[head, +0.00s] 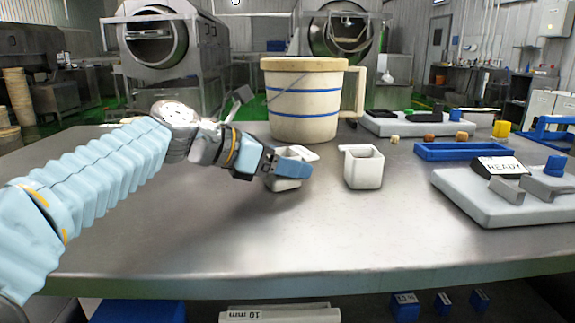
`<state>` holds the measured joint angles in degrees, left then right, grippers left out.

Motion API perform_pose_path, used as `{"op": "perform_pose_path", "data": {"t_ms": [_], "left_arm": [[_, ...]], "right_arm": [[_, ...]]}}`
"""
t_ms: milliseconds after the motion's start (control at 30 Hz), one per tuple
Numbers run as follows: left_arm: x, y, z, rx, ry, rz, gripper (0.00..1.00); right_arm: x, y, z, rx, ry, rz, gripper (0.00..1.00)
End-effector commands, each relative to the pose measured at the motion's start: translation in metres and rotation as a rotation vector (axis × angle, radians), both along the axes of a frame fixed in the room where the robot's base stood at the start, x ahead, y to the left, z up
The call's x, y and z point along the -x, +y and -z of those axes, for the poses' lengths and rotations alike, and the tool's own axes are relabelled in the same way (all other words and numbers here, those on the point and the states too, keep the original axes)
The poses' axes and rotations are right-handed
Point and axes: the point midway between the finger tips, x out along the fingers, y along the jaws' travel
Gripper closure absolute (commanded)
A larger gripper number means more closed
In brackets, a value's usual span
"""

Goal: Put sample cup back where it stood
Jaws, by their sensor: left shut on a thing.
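My left gripper (284,166) comes in from the left and is shut on a white cup (288,184). The fingers hide part of the cup, and I cannot tell whether it touches the table. A second white, square-sided cup (363,169) stands upright on the metal table to the right, apart from the gripper. I cannot tell from the picture which one is called the sample cup. My right gripper is not in view.
A large cream mug with blue bands (303,101) stands behind the cups. A blue tray frame (469,151) and a pale board with a READY sign (499,166) lie at the right. The table's front middle (330,235) is clear.

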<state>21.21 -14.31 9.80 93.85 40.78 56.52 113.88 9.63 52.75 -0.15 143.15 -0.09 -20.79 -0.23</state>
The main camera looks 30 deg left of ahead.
Motion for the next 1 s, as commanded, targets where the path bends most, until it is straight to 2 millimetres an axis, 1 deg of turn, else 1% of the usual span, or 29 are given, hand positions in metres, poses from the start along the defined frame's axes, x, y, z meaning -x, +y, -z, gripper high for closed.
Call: {"op": "perform_pose_path", "data": {"t_ms": [167, 200, 267, 400, 433, 633, 733, 867, 1000], "left_arm": [[0.000, 0.000, 0.003, 0.000, 0.000, 0.000, 0.88], [0.000, 0.000, 0.004, 0.000, 0.000, 0.000, 0.32], [0.000, 0.000, 0.003, 0.000, 0.000, 0.000, 0.23], [0.000, 0.000, 0.003, -0.001, 0.001, 0.000, 0.02], [0.000, 0.000, 0.003, -0.001, 0.001, 0.000, 0.00], [0.000, 0.000, 0.002, 0.000, 0.000, 0.000, 0.00], [0.002, 0.002, -0.002, 0.000, 0.000, -0.001, 0.00], [0.017, 0.013, -0.011, -0.001, -0.002, -0.003, 0.00], [0.042, 0.032, -0.025, -0.002, -0.003, -0.003, 0.00]], "right_arm": [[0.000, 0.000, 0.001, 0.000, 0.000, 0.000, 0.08], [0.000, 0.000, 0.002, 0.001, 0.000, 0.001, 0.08], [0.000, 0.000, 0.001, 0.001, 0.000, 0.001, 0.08], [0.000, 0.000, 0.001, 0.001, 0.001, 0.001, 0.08], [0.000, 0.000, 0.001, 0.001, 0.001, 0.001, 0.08], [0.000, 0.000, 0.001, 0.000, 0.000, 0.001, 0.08], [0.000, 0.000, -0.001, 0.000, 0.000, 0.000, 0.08], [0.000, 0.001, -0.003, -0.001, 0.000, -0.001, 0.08], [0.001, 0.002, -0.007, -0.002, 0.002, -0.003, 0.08]]}}
